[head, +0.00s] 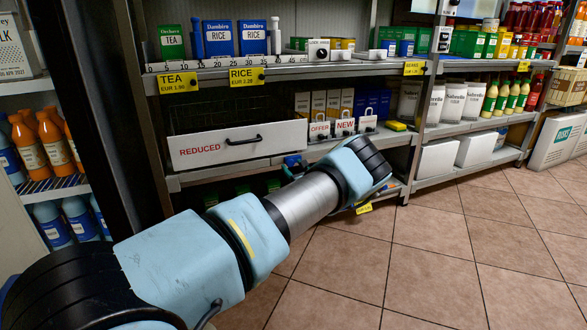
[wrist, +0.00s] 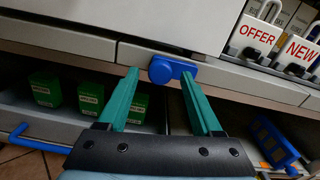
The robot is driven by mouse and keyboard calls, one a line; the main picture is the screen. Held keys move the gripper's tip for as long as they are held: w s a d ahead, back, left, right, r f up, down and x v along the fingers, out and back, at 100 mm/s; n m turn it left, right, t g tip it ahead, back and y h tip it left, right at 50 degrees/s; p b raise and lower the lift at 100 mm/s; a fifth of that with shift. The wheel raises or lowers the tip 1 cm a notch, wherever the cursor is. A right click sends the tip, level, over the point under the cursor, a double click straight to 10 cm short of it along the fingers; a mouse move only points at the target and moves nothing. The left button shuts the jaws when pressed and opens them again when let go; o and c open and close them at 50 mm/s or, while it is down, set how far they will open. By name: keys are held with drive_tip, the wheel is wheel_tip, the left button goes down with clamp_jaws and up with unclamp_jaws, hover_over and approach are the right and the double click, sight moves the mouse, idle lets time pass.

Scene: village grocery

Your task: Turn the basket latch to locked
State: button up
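The blue latch (wrist: 172,69) is on the grey shelf edge below the white panel, with a round knob at its left and a short tab pointing right. It also shows in the head view (head: 292,163), small and partly hidden by my arm. My gripper (wrist: 159,76) is open, with its green fingers reaching up toward the latch. The left fingertip is just left of the knob and the right one is by the tab. I cannot tell whether either finger touches it. In the head view my arm hides the gripper.
A white drawer front marked REDUCED (head: 225,146) is above. Padlock-shaped OFFER (wrist: 254,36) and NEW (wrist: 298,51) tags stand to the right. Green boxes (wrist: 90,98) sit on the lower shelf. A blue basket-like object (wrist: 273,145) is at lower right. The tiled floor (head: 430,260) is clear.

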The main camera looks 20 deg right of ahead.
clamp_jaws()
idle(0.3)
drive_tip(key=shift+n+p, duration=0.35)
drive_tip(key=shift+n, duration=0.05)
drive_tip(key=n+p, duration=0.2)
drive_tip(key=shift+r+n, duration=0.1)
drive_tip(key=shift+n, duration=0.3)
drive_tip(key=n+p, duration=0.3)
drive_tip(key=n, duration=0.2)
drive_tip(key=shift+n+p, duration=0.3)
drive_tip(key=shift+p, duration=0.05)
drive_tip(key=n+p, duration=0.3)
drive_tip(key=n, duration=0.2)
drive_tip(key=shift+p, duration=0.3)
drive_tip(key=shift+n+p, duration=0.9)
drive_tip(key=shift+n, duration=0.9)
